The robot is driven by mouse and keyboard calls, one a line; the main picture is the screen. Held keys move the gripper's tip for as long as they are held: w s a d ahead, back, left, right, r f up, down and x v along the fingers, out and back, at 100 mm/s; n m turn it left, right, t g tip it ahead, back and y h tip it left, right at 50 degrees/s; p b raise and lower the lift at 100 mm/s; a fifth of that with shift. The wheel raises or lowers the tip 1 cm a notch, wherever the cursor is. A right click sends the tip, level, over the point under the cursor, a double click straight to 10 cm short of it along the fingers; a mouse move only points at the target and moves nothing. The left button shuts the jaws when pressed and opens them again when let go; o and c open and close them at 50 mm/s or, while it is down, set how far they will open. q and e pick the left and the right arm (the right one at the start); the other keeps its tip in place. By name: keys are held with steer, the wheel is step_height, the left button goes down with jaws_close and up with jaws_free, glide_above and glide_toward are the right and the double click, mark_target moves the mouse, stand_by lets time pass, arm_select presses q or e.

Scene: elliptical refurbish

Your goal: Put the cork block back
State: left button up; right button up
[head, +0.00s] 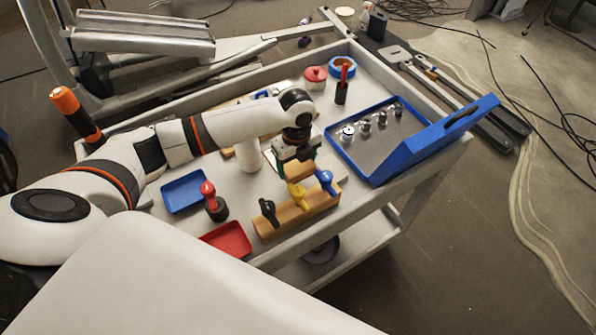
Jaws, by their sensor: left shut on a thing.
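My left gripper (296,160) reaches in from the left over the middle of the cart top, pointing down. It is shut on a small brown block (299,171), which looks like the cork block. The gripper covers part of the block, and I cannot tell whether its underside touches the cart. Just in front of it stands a wooden rack (296,212) with a black, a yellow and a blue-handled tool. My right gripper is not in view.
A blue tray (344,150) with several metal pieces lies to the right. A small blue tray (184,190), a red tray (227,240) and a red-topped black tool (214,203) are on the left. A blue tape roll (342,66) and a red-lidded tin (315,78) stand at the back.

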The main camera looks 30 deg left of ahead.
mark_target(297, 173)
arm_select(q)
steer(key=shift+f, duration=0.75)
step_height(297, 173, down, 3)
steer(key=shift+f, duration=0.1)
steer(key=shift+w, duration=0.1)
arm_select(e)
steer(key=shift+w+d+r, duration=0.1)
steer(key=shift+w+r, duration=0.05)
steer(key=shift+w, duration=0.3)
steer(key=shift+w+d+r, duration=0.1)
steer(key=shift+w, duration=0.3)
arm_select(q)
steer(key=shift+f, duration=0.15)
steer(key=o, duration=1)
steer(key=shift+o, duration=0.2)
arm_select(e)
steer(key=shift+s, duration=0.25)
